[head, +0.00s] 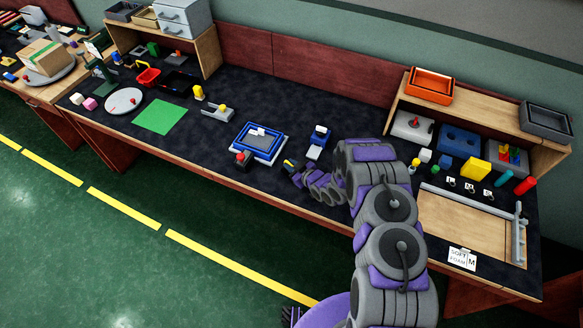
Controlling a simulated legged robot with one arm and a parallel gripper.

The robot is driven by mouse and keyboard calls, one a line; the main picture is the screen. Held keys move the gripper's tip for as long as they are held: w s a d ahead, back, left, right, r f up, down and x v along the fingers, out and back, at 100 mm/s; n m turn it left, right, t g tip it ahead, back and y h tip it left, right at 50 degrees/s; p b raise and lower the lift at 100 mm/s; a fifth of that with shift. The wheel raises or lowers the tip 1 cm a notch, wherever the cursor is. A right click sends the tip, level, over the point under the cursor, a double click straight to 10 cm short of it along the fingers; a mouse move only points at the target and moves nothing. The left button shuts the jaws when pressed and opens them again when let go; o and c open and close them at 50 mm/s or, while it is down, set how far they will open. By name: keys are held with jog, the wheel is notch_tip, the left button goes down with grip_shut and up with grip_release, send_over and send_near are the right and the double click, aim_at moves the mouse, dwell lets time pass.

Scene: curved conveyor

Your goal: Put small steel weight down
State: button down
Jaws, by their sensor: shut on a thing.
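My gripper (291,166) is at the end of the purple and grey arm, low over the dark worktop. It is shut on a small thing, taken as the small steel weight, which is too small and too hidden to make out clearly. The gripper is right of the blue tray (243,149) and left of and below a blue-and-white device (318,138). Whether the held weight touches the worktop cannot be told.
A dark red-topped block (242,161) stands at the tray's front left corner. A green sheet (160,117) lies further left. My arm hides part of the worktop on the right. A wooden board (465,226) and several small items are beyond it. Dark worktop (190,150) shows bare near the front edge.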

jog(key=shift+w+f, duration=0.1)
jog(key=shift+f, duration=0.45)
jog(key=c, duration=1.1)
grip_release()
jog(key=shift+o, duration=0.2)
jog(key=v, duration=1.2)
jog(key=shift+p, duration=0.3)
jog(key=shift+d, duration=0.15)
